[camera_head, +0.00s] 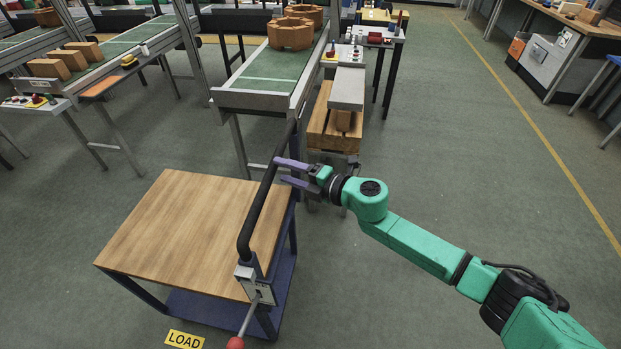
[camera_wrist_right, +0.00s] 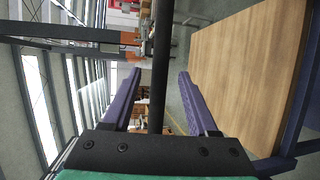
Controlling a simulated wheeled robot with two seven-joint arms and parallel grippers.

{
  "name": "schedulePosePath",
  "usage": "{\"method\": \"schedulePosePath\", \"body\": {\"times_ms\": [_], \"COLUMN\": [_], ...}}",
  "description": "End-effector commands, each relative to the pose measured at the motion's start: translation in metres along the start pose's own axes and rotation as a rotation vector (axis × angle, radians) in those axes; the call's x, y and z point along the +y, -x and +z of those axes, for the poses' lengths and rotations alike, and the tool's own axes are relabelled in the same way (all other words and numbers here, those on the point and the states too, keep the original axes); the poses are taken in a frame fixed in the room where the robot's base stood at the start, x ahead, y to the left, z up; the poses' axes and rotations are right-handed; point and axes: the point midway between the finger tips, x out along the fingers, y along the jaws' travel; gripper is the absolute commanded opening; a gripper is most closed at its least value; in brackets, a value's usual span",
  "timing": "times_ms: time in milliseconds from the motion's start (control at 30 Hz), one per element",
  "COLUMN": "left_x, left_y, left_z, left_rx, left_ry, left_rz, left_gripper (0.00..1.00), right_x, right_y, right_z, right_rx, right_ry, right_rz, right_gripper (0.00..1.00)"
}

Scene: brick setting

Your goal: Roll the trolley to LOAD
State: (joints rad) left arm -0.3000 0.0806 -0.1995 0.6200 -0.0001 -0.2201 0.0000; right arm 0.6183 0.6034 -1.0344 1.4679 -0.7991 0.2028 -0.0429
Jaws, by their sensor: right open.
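The trolley has a wooden top (camera_head: 185,225), a dark blue frame and a black handle bar (camera_head: 262,205) along its right side. A lever with a red knob (camera_head: 235,343) sits at the handle's near end. The yellow LOAD sign (camera_head: 184,340) lies on the floor by the trolley's near edge. My right gripper (camera_head: 281,171) is open at the handle bar. In the right wrist view the bar (camera_wrist_right: 162,60) runs between the two purple fingers, with gaps on both sides; the wooden top (camera_wrist_right: 250,70) is at the right. My left gripper is not in view.
A green conveyor (camera_head: 270,70) carrying brown octagonal pieces stands beyond the trolley. A stack of wooden blocks (camera_head: 318,120) stands to its right. Another conveyor (camera_head: 120,45) is at the far left. Open floor lies left of the trolley and right of my arm.

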Motion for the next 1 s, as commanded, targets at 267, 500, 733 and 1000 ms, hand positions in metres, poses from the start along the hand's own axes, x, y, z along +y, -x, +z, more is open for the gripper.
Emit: {"method": "schedulePosePath", "body": {"times_ms": [267,500,733,1000], "left_x": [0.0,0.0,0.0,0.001], "left_y": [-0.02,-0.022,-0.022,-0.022], "left_z": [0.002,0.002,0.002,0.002], "left_rx": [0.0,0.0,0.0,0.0], "left_ry": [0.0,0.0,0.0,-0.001], "left_rz": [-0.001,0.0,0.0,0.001], "left_gripper": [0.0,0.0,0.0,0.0], "right_x": [-0.006,0.0,0.001,-0.025], "right_y": [0.074,0.091,0.091,0.087], "right_z": [0.0,-0.001,-0.001,0.029], "right_rx": [-0.001,0.001,0.001,-0.087], "right_ry": [-0.001,0.001,0.0,-0.121], "right_rz": [-0.004,0.0,0.0,-0.002], "right_gripper": [0.59,0.59,0.59,0.59]}}
